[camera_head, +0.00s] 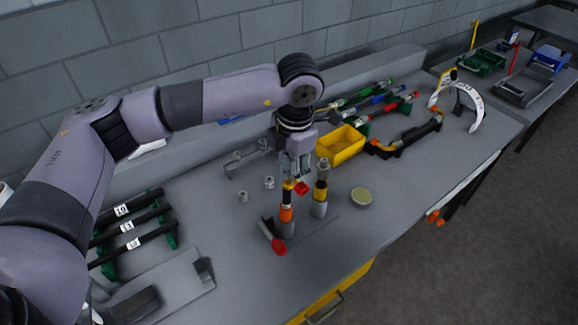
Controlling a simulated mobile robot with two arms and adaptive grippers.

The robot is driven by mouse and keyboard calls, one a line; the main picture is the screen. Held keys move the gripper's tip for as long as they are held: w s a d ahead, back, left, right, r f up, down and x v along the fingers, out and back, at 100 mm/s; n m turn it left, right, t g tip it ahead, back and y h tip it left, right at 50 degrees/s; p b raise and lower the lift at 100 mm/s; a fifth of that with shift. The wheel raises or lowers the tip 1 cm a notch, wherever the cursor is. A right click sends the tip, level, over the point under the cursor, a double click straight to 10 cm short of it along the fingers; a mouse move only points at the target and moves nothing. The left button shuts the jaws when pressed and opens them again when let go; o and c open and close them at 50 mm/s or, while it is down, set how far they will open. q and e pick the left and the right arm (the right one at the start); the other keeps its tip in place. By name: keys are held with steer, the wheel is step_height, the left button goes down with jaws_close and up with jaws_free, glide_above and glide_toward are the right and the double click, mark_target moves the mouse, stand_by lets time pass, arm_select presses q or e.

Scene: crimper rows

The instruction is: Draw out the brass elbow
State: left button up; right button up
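I cannot pick out a brass elbow with certainty. My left gripper (297,172) points down over the middle of the bench, just above an upright grey piece with orange and black bands (287,210). The fingers are small and dark, so their opening does not show clearly. A small red part (302,188) is just below the fingers; whether they touch it is unclear. A second upright piece with yellow and black bands (320,188) stands right beside it. My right gripper is not in view.
A yellow bin (340,146) stands behind the gripper. Small metal fittings (269,182) lie to its left. Labelled black bars (128,226) rest on green holders at left. A black bar with orange ends (415,134) lies at right. The bench (400,215) is clear at front right.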

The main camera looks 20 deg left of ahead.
arm_select(q)
steer(key=shift+o, duration=0.9)
steer(key=shift+r, duration=0.5)
steer(key=o, duration=0.4)
steer(key=r, duration=0.6)
steer(key=shift+s+d, duration=0.25)
steer(key=shift+d, duration=0.1)
steer(key=shift+r, duration=0.45)
